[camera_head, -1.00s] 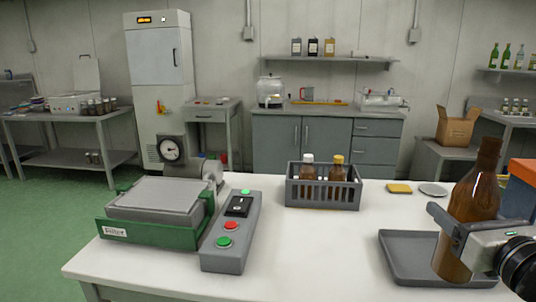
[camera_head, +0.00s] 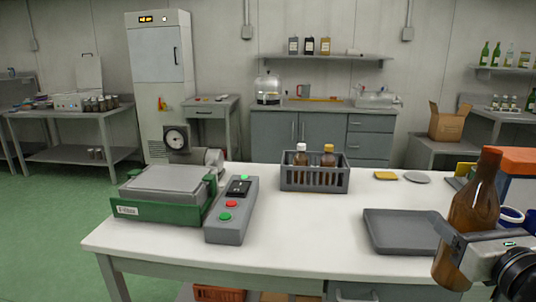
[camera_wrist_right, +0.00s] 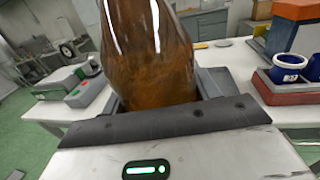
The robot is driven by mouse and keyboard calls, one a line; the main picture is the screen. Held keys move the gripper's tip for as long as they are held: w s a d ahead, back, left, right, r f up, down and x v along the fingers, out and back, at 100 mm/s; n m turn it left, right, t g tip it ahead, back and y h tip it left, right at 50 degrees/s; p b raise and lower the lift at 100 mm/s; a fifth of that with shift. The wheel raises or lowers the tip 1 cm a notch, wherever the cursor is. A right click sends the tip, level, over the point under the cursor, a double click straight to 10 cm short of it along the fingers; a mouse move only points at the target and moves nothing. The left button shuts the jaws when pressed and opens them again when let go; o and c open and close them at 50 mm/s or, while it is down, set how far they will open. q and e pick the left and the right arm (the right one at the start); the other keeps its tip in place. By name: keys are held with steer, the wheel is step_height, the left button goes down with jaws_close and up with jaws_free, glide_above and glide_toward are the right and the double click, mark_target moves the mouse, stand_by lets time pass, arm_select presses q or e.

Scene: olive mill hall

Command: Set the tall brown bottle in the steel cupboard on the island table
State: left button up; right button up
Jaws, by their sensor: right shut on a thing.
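The tall brown bottle (camera_head: 474,205) is held nearly upright, leaning slightly, by my right gripper (camera_head: 462,250) at the right of the head view. The gripper is shut on its lower body, and the bottle (camera_wrist_right: 150,55) fills the middle of the right wrist view. Its bottom is partly hidden by the gripper. The white island table (camera_head: 290,240) lies in front of me, and the bottle is at its near right side, close to the grey tray (camera_head: 400,233). I cannot tell whether its base touches anything. My left gripper is not in view. No open cupboard shows.
On the table are a green-based scale (camera_head: 150,209), a grey button box (camera_head: 230,222), a grey crate (camera_head: 314,180) with two small bottles, a yellow sponge (camera_head: 386,176) and a round disc (camera_head: 417,178). Orange and blue items crowd the right end. The front middle is clear.

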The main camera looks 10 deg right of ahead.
steer(key=shift+s+d+f, duration=0.1)
steer(key=shift+s+f, duration=0.05)
steer(key=shift+f, duration=0.05)
steer(key=shift+m+h, duration=0.3)
steer(key=shift+h, duration=0.1)
steer(key=f, duration=0.2)
steer(key=s+f, duration=0.1)
steer(key=f, duration=0.1)
steer(key=s+f, duration=0.1)
steer(key=f, duration=0.1)
steer(key=shift+a, duration=0.25)
steer(key=s+a+f+y, duration=0.1)
steer(key=a+f, duration=0.2)
steer(key=a, duration=0.5)
steer(key=a+f+n, duration=0.1)
steer(key=a+f, duration=0.3)
steer(key=a, duration=0.5)
steer(key=shift+s+f+y, duration=0.2)
steer(key=shift+s+y, duration=0.2)
